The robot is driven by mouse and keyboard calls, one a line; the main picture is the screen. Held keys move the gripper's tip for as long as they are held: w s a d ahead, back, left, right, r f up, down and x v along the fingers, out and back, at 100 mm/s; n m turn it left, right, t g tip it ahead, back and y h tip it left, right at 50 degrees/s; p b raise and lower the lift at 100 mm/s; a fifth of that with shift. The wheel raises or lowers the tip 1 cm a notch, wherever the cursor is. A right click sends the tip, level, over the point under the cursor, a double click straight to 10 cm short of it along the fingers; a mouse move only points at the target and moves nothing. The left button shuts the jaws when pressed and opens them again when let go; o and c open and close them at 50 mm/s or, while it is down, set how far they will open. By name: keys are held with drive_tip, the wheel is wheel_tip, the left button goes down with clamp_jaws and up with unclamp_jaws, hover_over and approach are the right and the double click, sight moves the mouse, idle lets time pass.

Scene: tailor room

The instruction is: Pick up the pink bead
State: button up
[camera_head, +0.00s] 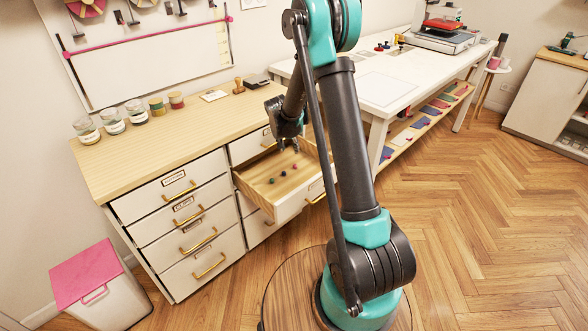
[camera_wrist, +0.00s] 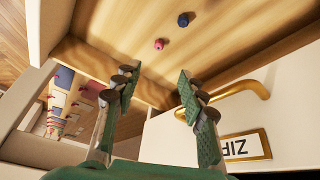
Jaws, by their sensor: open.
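The pink bead (camera_wrist: 159,44) lies on the wooden floor of the open drawer (camera_head: 290,208). It is small and round, and a dark blue bead (camera_wrist: 183,20) lies close by it. In the head view, the pink bead (camera_head: 295,165) is at the right end of a short row of small beads. My gripper (camera_head: 288,147) hangs over the drawer's back part, near that end of the row. In the wrist view, my gripper (camera_wrist: 155,78) has its green-padded fingers apart with nothing between them. The pink bead shows beyond the gap, apart from both fingertips.
The drawer's walls surround the beads. In the wrist view, a brass handle (camera_wrist: 240,88) and a "ZIP" label (camera_wrist: 240,147) are near the right finger. The wooden countertop (camera_head: 150,150) holds several jars (camera_head: 112,120) along its back. A white table (camera_head: 385,85) stands behind.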

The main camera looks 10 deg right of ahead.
sight(295, 165)
drive_tip(key=x, duration=1.4)
drive_tip(key=shift+d+f, duration=0.1)
drive_tip(key=shift+d, duration=0.15)
drive_tip(key=shift+c, duration=0.3)
drive_tip(key=c, duration=0.7)
